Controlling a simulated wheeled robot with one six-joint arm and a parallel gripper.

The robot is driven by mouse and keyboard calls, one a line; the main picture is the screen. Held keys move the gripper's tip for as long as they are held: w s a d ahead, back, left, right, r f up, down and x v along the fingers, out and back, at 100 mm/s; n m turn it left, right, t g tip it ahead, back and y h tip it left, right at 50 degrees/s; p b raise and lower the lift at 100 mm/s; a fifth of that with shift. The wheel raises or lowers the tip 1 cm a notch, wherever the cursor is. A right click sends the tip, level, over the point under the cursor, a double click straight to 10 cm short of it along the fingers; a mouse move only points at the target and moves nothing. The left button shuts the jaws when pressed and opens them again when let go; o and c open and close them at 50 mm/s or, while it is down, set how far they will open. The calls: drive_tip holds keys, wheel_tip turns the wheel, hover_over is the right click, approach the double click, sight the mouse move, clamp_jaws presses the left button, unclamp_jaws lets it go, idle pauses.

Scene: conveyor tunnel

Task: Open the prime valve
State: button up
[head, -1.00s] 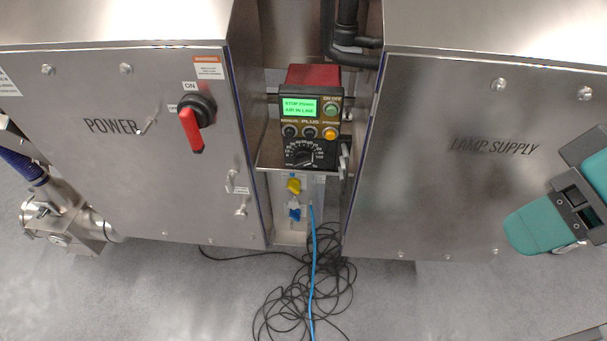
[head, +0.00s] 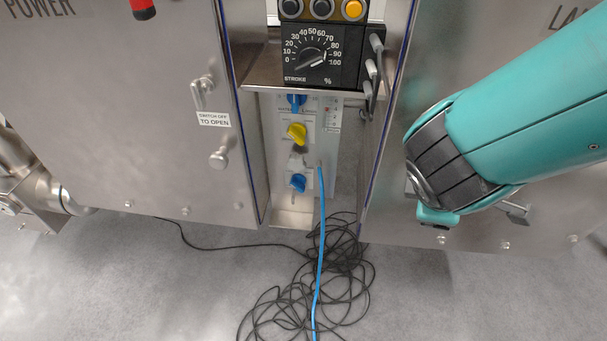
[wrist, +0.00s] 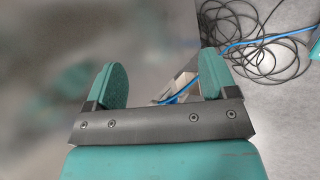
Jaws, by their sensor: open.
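Below the pump box sits a light panel (head: 325,180) with a blue knob (head: 296,103), a yellow knob (head: 297,132) and a lower blue knob (head: 297,182). I cannot read a label saying which one is the prime valve. A blue hose (head: 319,250) runs down from the panel. My gripper (wrist: 163,80) is open and empty in the wrist view, its two teal fingers apart. The hose also shows there, behind and beside the right finger. In the head view my arm is at the right, in front of the right cabinet; its fingers cannot be made out.
The pump box has a stroke dial (head: 313,52) and grey levers (head: 374,70) on its right side. The left cabinet (head: 110,120) and right cabinet (head: 400,90) flank the narrow recess. Black cable (head: 350,270) lies coiled on the grey floor, also in the wrist view (wrist: 265,50).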

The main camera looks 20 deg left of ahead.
drive_tip(key=a+f+n+t+b, duration=0.3)
drive_tip(key=a+f+n+b, duration=0.15)
drive_tip(key=f, duration=0.55)
drive_tip(key=n+t+y+b, duration=0.3)
drive_tip(key=n+t+y, duration=0.4)
drive_tip(key=t, duration=0.1)
approach(297, 138)
drive_tip(key=v, duration=0.8)
drive_tip(key=p+x, duration=0.7)
drive_tip(key=x, duration=1)
drive_tip(key=shift+w+a, duration=0.1)
drive_tip(key=shift+w, duration=0.25)
drive_tip(key=shift+c, duration=0.3)
